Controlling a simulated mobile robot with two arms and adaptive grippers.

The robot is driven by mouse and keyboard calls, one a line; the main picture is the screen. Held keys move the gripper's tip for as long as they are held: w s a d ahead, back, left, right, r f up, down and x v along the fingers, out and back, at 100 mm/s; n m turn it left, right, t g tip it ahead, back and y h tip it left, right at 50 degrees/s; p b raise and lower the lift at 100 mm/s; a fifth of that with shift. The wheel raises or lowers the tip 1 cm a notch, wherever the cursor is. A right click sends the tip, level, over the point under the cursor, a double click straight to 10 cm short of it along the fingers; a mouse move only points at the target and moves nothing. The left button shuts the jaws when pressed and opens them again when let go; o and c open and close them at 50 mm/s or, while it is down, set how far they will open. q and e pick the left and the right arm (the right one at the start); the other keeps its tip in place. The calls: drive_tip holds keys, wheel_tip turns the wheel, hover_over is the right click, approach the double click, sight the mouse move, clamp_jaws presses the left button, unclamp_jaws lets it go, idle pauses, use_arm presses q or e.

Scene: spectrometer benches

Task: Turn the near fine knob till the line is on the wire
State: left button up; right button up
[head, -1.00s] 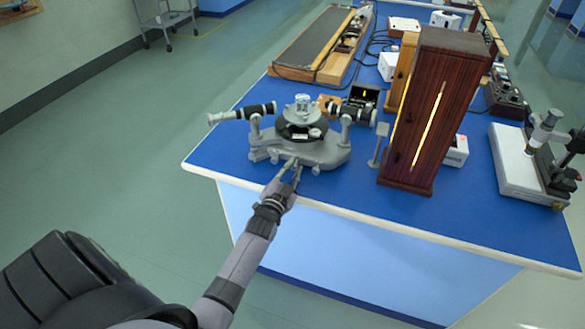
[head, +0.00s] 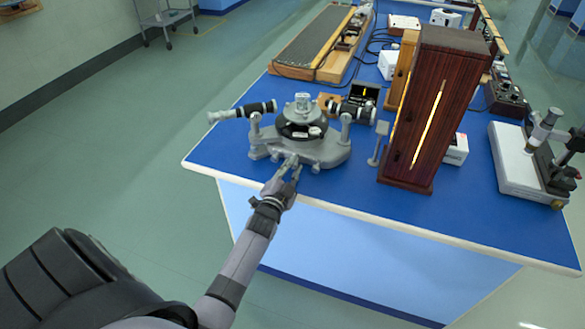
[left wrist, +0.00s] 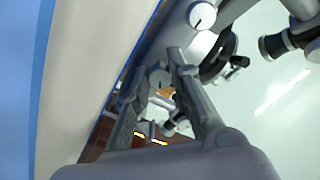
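The grey spectrometer (head: 322,152) stands at the near left corner of the blue bench in the head view, with its telescopes and round table. My left gripper (head: 291,163) is at the front edge of its base. In the left wrist view, the two fingers of my left gripper (left wrist: 164,68) lie either side of a small grey knob (left wrist: 159,77), which looks like the near fine knob. Whether both pads touch it I cannot tell. A white-faced knob (left wrist: 201,16) with a dark mark is just beyond. My right gripper is not in view.
A tall dark wooden lamp housing (head: 433,120) with a glowing slit stands to the right. A small black box (head: 364,93) is behind the spectrometer. A microscope-like instrument (head: 540,140) is at the far right. The bench's front strip (head: 350,195) is clear.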

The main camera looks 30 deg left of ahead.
use_arm(q)
drive_tip(key=o, duration=0.4)
drive_tip(key=v, duration=1.2)
idle(0.3)
